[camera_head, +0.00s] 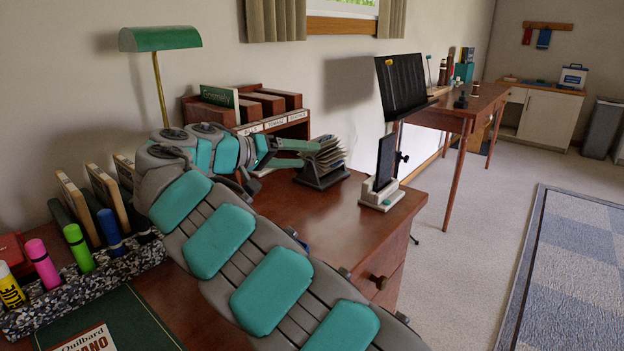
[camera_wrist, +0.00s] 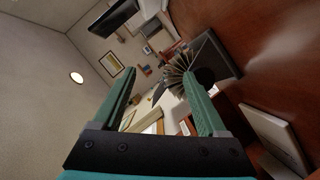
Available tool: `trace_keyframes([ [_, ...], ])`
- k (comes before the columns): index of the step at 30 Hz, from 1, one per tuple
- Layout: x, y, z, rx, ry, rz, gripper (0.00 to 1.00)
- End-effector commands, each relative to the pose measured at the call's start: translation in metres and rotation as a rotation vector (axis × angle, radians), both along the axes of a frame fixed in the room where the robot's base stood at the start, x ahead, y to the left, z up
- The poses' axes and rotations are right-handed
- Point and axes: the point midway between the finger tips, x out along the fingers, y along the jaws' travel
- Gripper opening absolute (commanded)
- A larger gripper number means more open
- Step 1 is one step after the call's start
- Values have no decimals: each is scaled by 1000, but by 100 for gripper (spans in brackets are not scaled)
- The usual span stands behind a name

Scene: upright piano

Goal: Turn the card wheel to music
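The card wheel (camera_head: 322,162) stands on the brown desk, a fan of pale cards on a dark base. It also shows in the wrist view (camera_wrist: 193,60), tilted, past the tip of the right-hand finger. My gripper (camera_head: 308,154) reaches in from the left, with its green fingertips at the wheel's left side. In the wrist view my gripper (camera_wrist: 159,73) has its two fingers wide apart with nothing between them. The right-hand fingertip overlaps the cards there; I cannot tell whether it touches them. No lettering on the cards is readable.
A wooden organiser (camera_head: 290,122) with labelled slots stands behind the wheel. A black panel on a white stand (camera_head: 384,175) is to its right. A green lamp (camera_head: 160,39), books and a marker tray (camera_head: 88,290) are at left. The desk front (camera_head: 320,212) is clear.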

Motion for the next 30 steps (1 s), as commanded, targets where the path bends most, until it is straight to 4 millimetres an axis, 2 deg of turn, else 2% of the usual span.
trace_keyframes([
  [30, -99, -26, 4, 2, 4, 11, 76],
])
